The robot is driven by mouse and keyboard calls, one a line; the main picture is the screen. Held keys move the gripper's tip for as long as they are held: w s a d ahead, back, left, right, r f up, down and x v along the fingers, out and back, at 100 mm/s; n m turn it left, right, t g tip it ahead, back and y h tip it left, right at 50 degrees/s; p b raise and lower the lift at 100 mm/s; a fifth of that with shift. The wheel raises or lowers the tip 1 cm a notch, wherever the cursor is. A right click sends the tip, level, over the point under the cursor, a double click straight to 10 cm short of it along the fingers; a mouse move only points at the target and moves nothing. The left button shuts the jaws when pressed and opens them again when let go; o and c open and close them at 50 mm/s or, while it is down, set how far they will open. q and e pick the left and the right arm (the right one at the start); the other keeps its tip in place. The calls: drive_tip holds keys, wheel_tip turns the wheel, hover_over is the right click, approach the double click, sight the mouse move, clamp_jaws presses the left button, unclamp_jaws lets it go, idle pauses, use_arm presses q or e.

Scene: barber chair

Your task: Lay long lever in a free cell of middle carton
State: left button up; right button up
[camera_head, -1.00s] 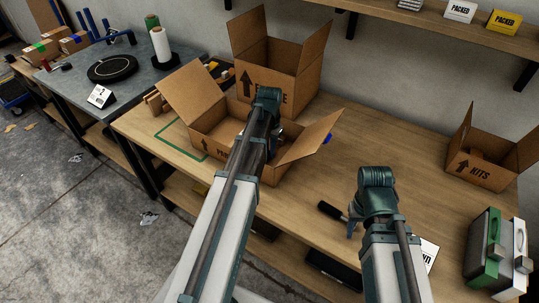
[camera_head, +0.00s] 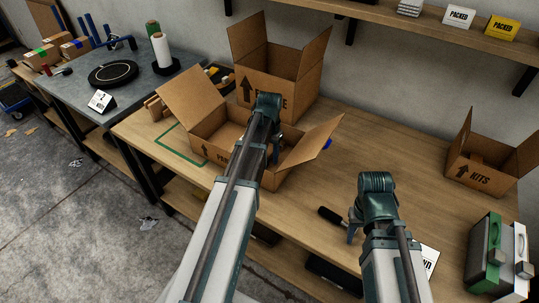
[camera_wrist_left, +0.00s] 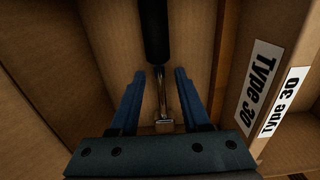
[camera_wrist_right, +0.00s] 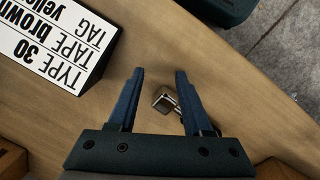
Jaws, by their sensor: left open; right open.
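The middle carton (camera_head: 205,150) stands open on the workbench with its flaps spread. My left gripper (camera_head: 275,152) reaches down into it. In the left wrist view, a lever with a black handle (camera_wrist_left: 156,30) and a metal shaft lies in a carton cell, with the open fingers (camera_wrist_left: 160,95) on either side of its shaft, not closed on it. My right gripper (camera_head: 354,222) is open, low over the bench, by another black-handled lever (camera_head: 331,215). In the right wrist view, a metal lever end (camera_wrist_right: 165,101) shows between the open fingers (camera_wrist_right: 160,85). I cannot tell which lever is longer.
A taller carton (camera_head: 275,85) stands behind the middle one. A KITS carton (camera_head: 480,175) and green and white cases (camera_head: 485,255) are at right. A tent sign (camera_wrist_right: 55,40) stands near my right gripper. Bare bench lies between the middle and KITS cartons.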

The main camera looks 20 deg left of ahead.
sight(269, 158)
use_arm(q)
wheel_tip(269, 158, up, 12)
drive_tip(key=p, duration=1.1)
drive_tip(key=shift+p, duration=0.35)
use_arm(e)
wheel_tip(269, 158, up, 12)
